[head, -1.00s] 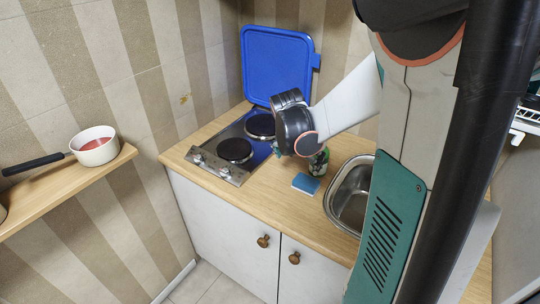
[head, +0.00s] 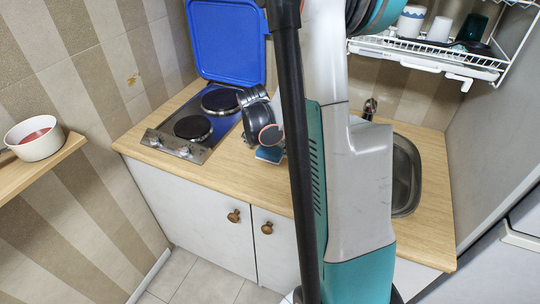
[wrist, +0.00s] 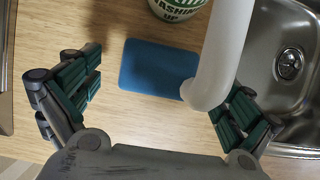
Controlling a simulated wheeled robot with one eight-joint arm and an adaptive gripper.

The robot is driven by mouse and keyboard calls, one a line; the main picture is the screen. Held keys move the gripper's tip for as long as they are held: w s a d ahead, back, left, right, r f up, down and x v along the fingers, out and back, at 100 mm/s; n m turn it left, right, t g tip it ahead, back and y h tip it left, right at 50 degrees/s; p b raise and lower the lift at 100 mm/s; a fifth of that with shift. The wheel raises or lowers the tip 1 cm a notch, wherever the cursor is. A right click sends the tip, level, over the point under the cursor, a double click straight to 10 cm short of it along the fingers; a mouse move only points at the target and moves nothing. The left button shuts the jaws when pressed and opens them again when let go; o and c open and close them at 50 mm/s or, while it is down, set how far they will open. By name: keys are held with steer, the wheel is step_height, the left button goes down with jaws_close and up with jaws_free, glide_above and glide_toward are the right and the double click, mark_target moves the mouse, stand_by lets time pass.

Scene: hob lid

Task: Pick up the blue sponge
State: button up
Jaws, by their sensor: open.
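The blue sponge (head: 270,155) lies on the wooden worktop between the hob and the sink. In the head view my gripper (head: 263,132) hides part of it.
A container with green lettering (wrist: 178,9) stands just behind the sponge. The sink (wrist: 280,90) is to the right. The hob (head: 190,125) with its raised blue lid (head: 225,40) is to the left. A dish rack (head: 430,55) hangs above the sink.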

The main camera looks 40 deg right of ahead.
mark_target(270, 149)
steer(key=x, duration=0.3)
steer(key=shift+f+b, duration=0.1)
steer(key=shift+b, duration=0.25)
steer(key=c, duration=0.9)
steer(key=shift+r, duration=0.25)
steer(key=shift+r, duration=0.25)
step_height(270, 149, up, 3)
steer(key=shift+r+p, duration=0.15)
steer(key=shift+p, duration=0.8)
steer(key=s+a, duration=0.2)
steer(key=a, duration=0.3)
steer(key=s+a+p, duration=0.1)
steer(key=s+a, duration=0.1)
steer(key=a, duration=0.4)
steer(key=s+a, duration=0.3)
steer(key=a, duration=0.2)
steer(key=shift+a+f+p, duration=0.3)
steer(key=shift+a+p, duration=0.05)
steer(key=shift+p, duration=0.05)
